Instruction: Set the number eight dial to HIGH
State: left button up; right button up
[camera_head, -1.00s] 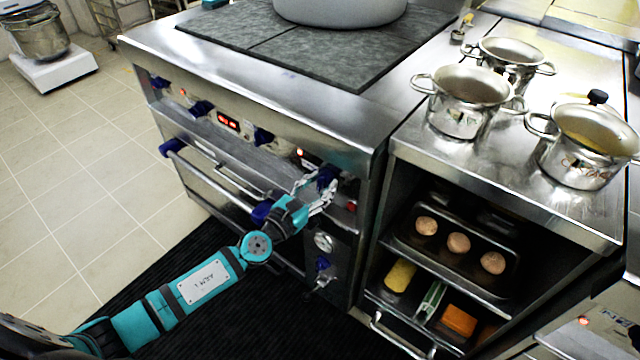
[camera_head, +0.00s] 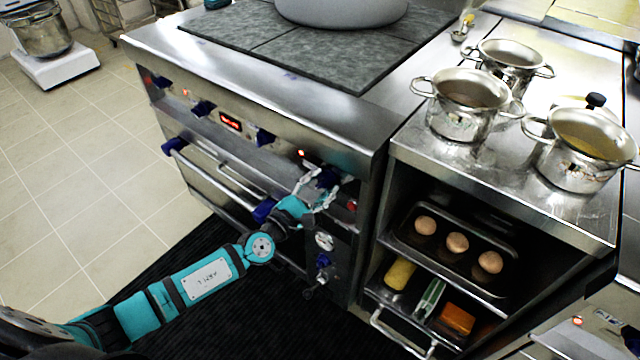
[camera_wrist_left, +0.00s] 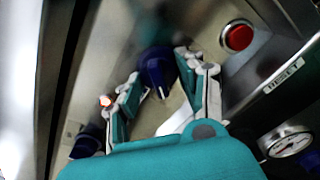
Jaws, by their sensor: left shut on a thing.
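A dark blue dial (camera_head: 327,176) sits at the right end of the stove's front panel. In the left wrist view the dial (camera_wrist_left: 155,68) shows between the two fingers, with a white pointer mark on its lower edge. My left gripper (camera_head: 322,186) reaches it from the lower left and is shut on it; the fingers also show in the left wrist view (camera_wrist_left: 159,72). The dial's number and its HIGH mark are not readable. My right gripper is not in view.
Other blue dials (camera_head: 264,137) and a red display (camera_head: 230,121) line the panel. A red button (camera_wrist_left: 237,37) and a gauge (camera_wrist_left: 287,142) are close to the gripper. Steel pots (camera_head: 464,104) stand on the counter at right. Oven handle bars (camera_head: 215,180) run below the panel.

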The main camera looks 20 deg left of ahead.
pick_arm(q)
jog(key=shift+f, duration=0.15)
jog(key=o, duration=1.1)
jog(key=shift+s+a, duration=0.1)
jog(key=shift+s, duration=0.15)
jog(key=v, duration=1.1)
jog(key=shift+s, duration=0.3)
